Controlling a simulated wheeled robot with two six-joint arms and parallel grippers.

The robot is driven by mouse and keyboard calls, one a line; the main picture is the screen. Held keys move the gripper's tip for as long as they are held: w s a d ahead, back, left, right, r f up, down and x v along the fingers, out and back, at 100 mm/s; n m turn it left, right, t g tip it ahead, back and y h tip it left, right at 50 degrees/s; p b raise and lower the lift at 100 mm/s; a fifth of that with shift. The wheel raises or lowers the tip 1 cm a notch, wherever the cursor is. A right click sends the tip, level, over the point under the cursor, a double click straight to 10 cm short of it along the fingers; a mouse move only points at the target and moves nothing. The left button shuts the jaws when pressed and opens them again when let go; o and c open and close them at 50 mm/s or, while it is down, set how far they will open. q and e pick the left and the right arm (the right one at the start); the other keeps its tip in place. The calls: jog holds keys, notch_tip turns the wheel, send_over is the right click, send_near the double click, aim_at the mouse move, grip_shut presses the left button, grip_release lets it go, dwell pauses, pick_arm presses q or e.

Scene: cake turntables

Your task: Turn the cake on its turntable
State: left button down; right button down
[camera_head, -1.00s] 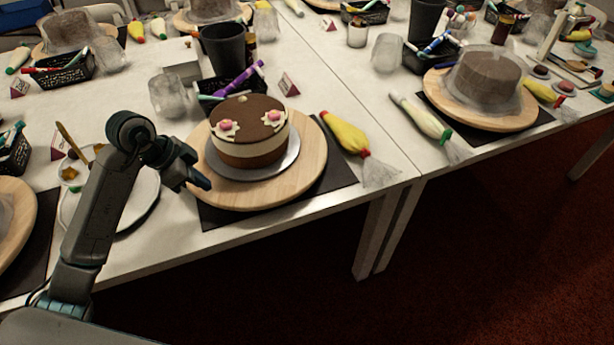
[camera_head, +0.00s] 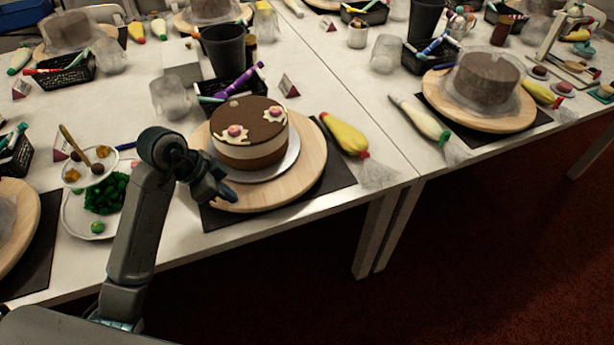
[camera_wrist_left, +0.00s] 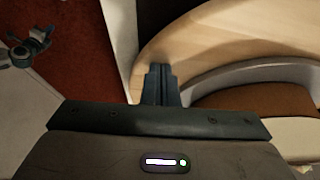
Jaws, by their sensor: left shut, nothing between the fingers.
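A round cake (camera_head: 249,134) with a brown top, a white band and pink-centred flower decorations sits on a silver board (camera_head: 280,166) on a round wooden turntable (camera_head: 314,158). The turntable stands on a dark mat (camera_head: 338,178). My left gripper (camera_head: 229,196) is shut and empty at the turntable's near left edge. In the left wrist view its closed fingers (camera_wrist_left: 160,84) overlap the wooden turntable (camera_wrist_left: 195,45), with the cake's board (camera_wrist_left: 235,80) to the right. I cannot tell whether the fingertips touch the wood.
A yellow piping bag (camera_head: 344,135) lies right of the turntable. A clear cup (camera_head: 170,97) and a black pen basket (camera_head: 215,88) stand behind it. A plate with green decorations (camera_head: 84,212) is at left. The table's front edge is close.

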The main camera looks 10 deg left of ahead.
aim_at(290, 193)
pick_arm(q)
jog(key=d, duration=0.2)
jog(key=d+p, duration=0.1)
jog(key=d, duration=0.1)
jog(key=d+p, duration=0.1)
jog(key=shift+w+d+r, duration=0.1)
jog(key=shift+w+d, duration=0.3)
jog(key=shift+d, duration=0.25)
jog(key=shift+f, duration=0.2)
jog(key=w+d, duration=0.2)
jog(key=d, duration=0.1)
jog(key=w+d+p, duration=0.1)
jog(key=d, duration=0.1)
jog(key=shift+w+d, duration=0.1)
jog(key=shift+d, duration=0.15)
